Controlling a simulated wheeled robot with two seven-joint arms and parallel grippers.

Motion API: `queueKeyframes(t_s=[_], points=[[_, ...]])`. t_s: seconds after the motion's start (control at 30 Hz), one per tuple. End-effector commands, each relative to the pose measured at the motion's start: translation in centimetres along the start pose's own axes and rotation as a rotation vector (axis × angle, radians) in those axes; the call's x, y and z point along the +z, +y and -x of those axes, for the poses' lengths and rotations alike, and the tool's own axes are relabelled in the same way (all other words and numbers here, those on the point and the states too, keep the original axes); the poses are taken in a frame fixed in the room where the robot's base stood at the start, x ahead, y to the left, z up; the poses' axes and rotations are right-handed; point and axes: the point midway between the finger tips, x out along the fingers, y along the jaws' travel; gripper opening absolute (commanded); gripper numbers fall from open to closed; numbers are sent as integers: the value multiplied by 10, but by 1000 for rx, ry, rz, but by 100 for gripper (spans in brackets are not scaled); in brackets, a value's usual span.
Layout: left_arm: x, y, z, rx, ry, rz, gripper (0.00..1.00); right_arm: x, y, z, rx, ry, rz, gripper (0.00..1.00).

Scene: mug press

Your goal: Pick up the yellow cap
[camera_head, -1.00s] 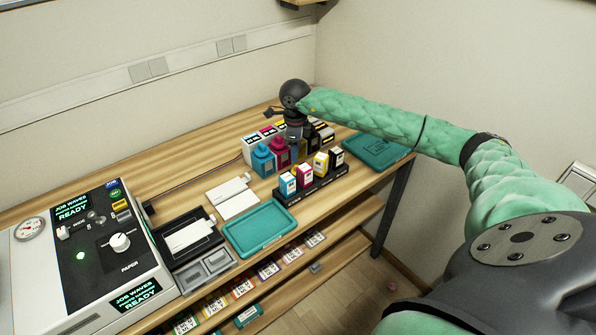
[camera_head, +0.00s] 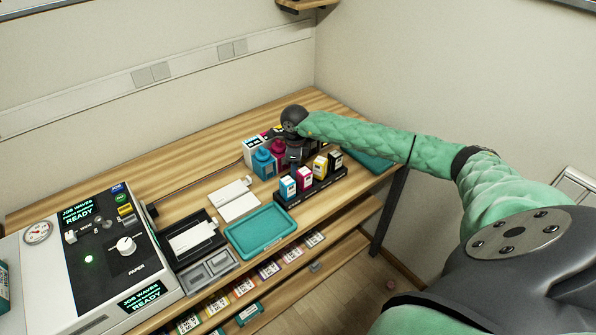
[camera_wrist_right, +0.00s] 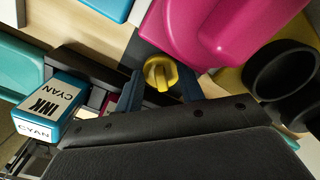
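The yellow cap (camera_wrist_right: 160,72) is small and round with a raised grip ridge, and shows in the right wrist view over a dark grey patch. My right gripper (camera_wrist_right: 160,88) has one dark finger on each side of it; the fingers stand apart, and I see no clear sign that they press on it. In the head view my right gripper (camera_head: 294,158) points down among the ink bottles and hides the cap. My left gripper is not in view.
A magenta bottle (camera_wrist_right: 220,25) stands close beside the cap, with a dark round ring (camera_wrist_right: 285,70) farther right. A cyan ink box (camera_wrist_right: 50,105) sits left of the gripper. A teal tray (camera_head: 228,238) lies in front. The wooden table (camera_head: 170,170) has clear room at the back left.

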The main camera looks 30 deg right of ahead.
Motion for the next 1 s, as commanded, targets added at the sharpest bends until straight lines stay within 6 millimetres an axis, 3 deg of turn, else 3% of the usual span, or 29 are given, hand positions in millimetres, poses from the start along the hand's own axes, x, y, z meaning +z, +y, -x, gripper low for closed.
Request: queueKeyframes(t_s=[0.27,0.5,0.93,1.0], points=[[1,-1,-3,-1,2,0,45,0,0,-2,0,-1,0,38],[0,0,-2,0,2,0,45,0,0,-2,0,-1,0,0],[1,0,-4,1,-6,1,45,0,0,5,-1,-2,0,0],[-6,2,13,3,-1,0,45,0,-1,12,-2,-3,0,0]])
